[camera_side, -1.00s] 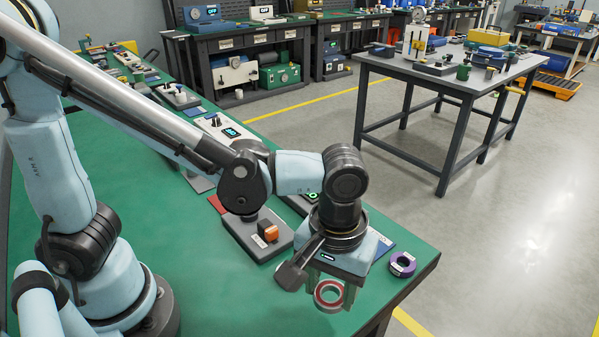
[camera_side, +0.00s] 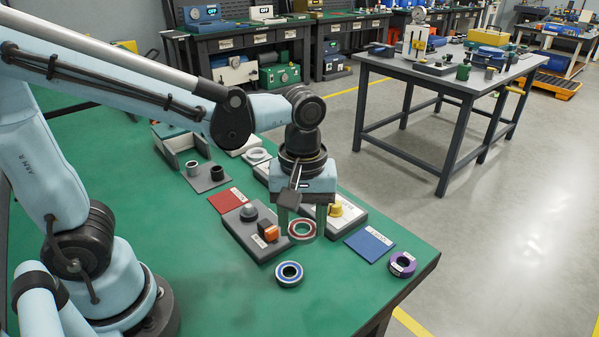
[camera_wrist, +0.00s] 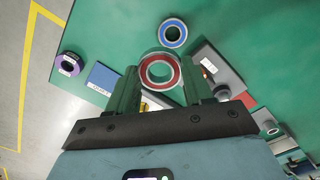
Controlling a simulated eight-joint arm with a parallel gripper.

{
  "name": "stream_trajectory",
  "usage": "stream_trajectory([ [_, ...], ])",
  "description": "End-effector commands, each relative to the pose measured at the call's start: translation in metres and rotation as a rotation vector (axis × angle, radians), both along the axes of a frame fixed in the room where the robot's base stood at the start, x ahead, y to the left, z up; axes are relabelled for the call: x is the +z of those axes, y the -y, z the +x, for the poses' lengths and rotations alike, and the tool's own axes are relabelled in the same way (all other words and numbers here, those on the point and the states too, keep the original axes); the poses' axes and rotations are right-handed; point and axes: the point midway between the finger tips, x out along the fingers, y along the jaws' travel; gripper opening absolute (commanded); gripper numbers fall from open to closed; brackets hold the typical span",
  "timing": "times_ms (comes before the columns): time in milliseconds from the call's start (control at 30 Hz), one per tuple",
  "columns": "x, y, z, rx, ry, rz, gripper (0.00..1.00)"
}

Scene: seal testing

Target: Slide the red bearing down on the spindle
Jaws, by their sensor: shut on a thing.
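The red bearing (camera_side: 302,229), a silver ring with a red face, is between the fingers of my gripper (camera_side: 302,222), which is shut on it. In the wrist view the red bearing (camera_wrist: 160,71) sits between the two green fingertips, its face toward the camera. It appears held above the bench, between two grey fixtures. The left fixture (camera_side: 258,236) has a short grey post (camera_side: 248,212) and an orange block. The right fixture (camera_side: 343,217) carries a yellow part (camera_side: 335,210). I cannot tell which post is the spindle.
A blue bearing (camera_side: 289,273) lies on the green bench in front. A red mat (camera_side: 228,200) lies behind the left fixture. A blue mat (camera_side: 370,243) and a purple ring (camera_side: 402,264) are near the right edge.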

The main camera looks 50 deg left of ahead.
Motion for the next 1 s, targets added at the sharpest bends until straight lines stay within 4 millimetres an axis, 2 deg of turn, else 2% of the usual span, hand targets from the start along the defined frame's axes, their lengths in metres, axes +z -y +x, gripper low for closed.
stream_trajectory([
  [33,-0.001,-0.019,0.005,0.06,0.0,0.0,0.17],
  [300,-0.003,-0.105,0.012,0.324,0.0,0.0,0.17],
  [500,-0.004,-0.154,0.005,0.478,0.0,0.0,0.17],
  [700,-0.004,-0.177,-0.001,0.551,0.0,0.0,0.17],
  [1000,-0.021,-0.18,-0.002,0.56,0.0,0.0,0.17],
])
